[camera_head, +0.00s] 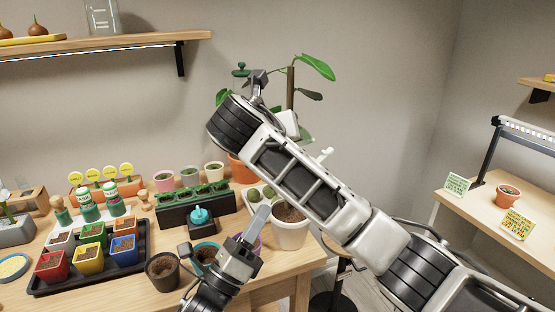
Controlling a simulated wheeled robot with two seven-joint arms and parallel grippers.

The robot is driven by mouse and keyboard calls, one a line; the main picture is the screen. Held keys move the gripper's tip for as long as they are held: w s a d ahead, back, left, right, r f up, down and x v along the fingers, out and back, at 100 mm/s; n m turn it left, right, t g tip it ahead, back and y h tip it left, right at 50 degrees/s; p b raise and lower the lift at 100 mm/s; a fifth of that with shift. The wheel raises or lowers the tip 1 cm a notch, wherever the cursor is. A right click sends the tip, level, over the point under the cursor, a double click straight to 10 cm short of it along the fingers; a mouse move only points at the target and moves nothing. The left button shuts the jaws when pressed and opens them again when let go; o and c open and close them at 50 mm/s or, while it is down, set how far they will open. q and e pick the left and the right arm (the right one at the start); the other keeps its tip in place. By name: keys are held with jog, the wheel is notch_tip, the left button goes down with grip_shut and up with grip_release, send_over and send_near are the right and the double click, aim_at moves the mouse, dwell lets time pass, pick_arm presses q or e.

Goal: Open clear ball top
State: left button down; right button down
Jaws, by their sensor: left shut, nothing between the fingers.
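I cannot make out a clear ball top for certain. A dark green lid-like piece with a small ball on top (240,70) shows behind my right arm; what lies below it is mostly hidden. My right gripper (259,76) is beside it on the right in the picture, small and partly hidden by its own wrist, so its opening cannot be told. My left gripper (263,213) is shut and empty, pointing up over the front of the bench near a white pot (290,234).
The wooden bench (128,297) holds a black tray (140,272) of coloured pots, a dark seedling tray (178,218) and a teal-topped item (201,216). A clear glass vessel (102,17) stands on the wall shelf (120,40). A side table (480,215) is at right.

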pick_arm(q)
jog(key=a+r+x, duration=0.1)
jog(key=a+x, duration=0.1)
jog(key=x, duration=0.9)
jog(key=shift+w+r, duration=0.4)
jog(key=shift+w, duration=0.05)
jog(key=shift+w+a+r+n+t+y, duration=0.15)
jog(key=shift+w+r+n+y, duration=0.1)
jog(key=shift+r+n+y, duration=0.15)
jog(key=shift+w+a+r+n+t+y, duration=0.1)
jog(key=shift+w+r+n+t+y, duration=0.15)
jog(key=shift+r, duration=0.2)
pick_arm(e)
jog(key=c, duration=1.2)
grip_release()
jog(key=shift+f, duration=0.1)
pick_arm(q)
jog(key=shift+s+d+h, duration=0.15)
jog(key=shift+h, duration=0.1)
pick_arm(e)
jog(key=shift+o, duration=0.2)
pick_arm(q)
jog(key=shift+f, duration=0.15)
